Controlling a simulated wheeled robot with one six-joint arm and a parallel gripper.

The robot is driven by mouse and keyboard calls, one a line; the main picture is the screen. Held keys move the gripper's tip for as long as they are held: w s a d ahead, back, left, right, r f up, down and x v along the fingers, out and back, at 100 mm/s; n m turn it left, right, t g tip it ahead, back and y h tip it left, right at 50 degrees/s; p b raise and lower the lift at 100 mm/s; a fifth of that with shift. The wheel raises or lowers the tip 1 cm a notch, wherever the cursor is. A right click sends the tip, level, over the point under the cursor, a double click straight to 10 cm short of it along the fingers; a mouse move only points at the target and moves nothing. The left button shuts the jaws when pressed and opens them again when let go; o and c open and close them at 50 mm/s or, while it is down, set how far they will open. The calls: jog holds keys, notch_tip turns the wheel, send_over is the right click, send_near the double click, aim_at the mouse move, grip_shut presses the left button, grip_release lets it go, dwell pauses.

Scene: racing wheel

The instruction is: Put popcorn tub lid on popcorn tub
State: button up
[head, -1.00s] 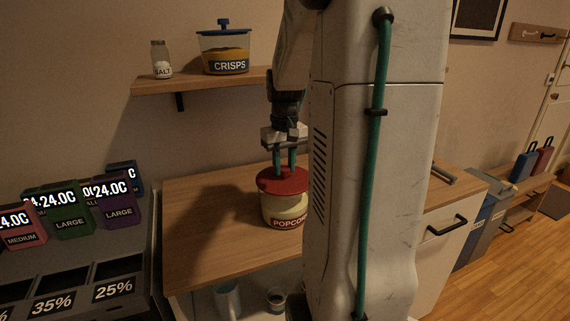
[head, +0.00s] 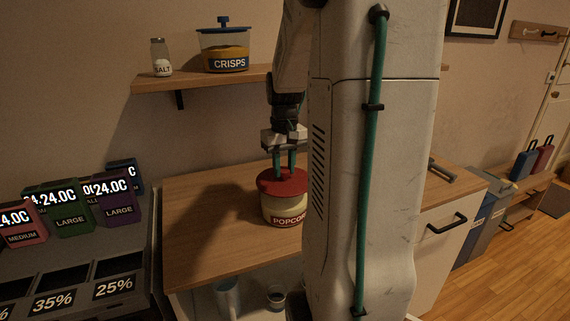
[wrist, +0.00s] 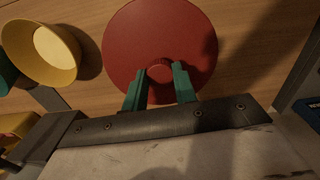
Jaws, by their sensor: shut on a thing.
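The popcorn tub (head: 283,210) is cream with a red label and stands upright on the wooden counter. The round red popcorn tub lid (head: 283,182) sits over its top; it also shows in the wrist view (wrist: 128,45), where it hides the tub. In the head view the lid looks level and in contact with the rim, but I cannot tell if it is fully seated. My gripper (head: 284,165) points straight down with its green fingers shut on the lid's knob; the fingers also flank the red knob in the wrist view (wrist: 160,82).
A shelf (head: 190,82) above holds a salt jar (head: 161,58) and a crisps jar (head: 225,52). Labelled boxes (head: 70,212) stand on the left. A yellow cup (wrist: 45,52) is near the lid in the wrist view. Bare counter (head: 210,220) lies left of the tub.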

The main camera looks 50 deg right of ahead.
jog(key=o, duration=1)
jog(key=shift+o, duration=0.2)
notch_tip(320, 180, up, 8)
jog(key=shift+f, duration=0.1)
